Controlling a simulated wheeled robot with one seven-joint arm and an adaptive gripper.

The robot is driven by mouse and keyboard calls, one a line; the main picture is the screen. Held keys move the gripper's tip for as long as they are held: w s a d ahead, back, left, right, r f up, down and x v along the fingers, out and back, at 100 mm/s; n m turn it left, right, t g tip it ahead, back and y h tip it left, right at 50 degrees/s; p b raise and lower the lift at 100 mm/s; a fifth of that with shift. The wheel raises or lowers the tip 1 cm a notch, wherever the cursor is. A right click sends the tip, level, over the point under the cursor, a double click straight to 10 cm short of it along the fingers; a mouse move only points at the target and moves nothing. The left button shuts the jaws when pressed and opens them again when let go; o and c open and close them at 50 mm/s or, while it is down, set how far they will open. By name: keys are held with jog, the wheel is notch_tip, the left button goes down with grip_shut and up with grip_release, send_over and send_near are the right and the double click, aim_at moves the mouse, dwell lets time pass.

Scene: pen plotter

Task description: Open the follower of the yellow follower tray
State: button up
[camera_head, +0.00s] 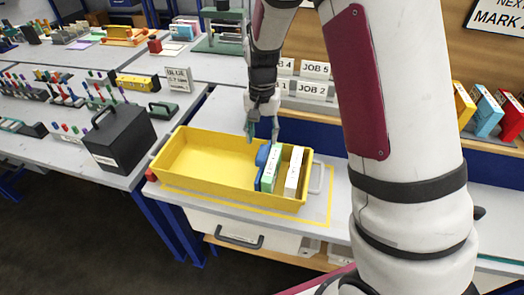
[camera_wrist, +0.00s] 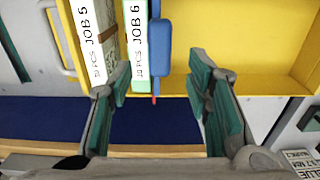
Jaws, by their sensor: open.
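The yellow follower tray (camera_head: 205,180) sits on the bench in the head view; its yellow floor also shows in the wrist view (camera_wrist: 260,45). Its blue follower (camera_head: 261,160) stands upright in the right part of the tray, against the green-and-white JOB 6 box (camera_wrist: 134,45). A white JOB 5 box (camera_wrist: 92,40) stands beyond that box. In the wrist view the follower (camera_wrist: 165,48) shows a small red tip at its lower end. My gripper (camera_head: 262,131) is open and empty above the tray's back edge, its fingers spread to either side of the follower's line, not visibly touching it.
The tray's left part is empty. A black box with a handle (camera_head: 118,145) stands left of the tray. JOB cards (camera_head: 312,88) stand behind it, and a BLUE sign (camera_head: 178,79) stands back left. A yellow line (camera_head: 328,210) marks the bench around the tray.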

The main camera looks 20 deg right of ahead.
aim_at(262, 152)
notch_tip(262, 152, down, 8)
jog(key=shift+r, duration=0.25)
grip_shut()
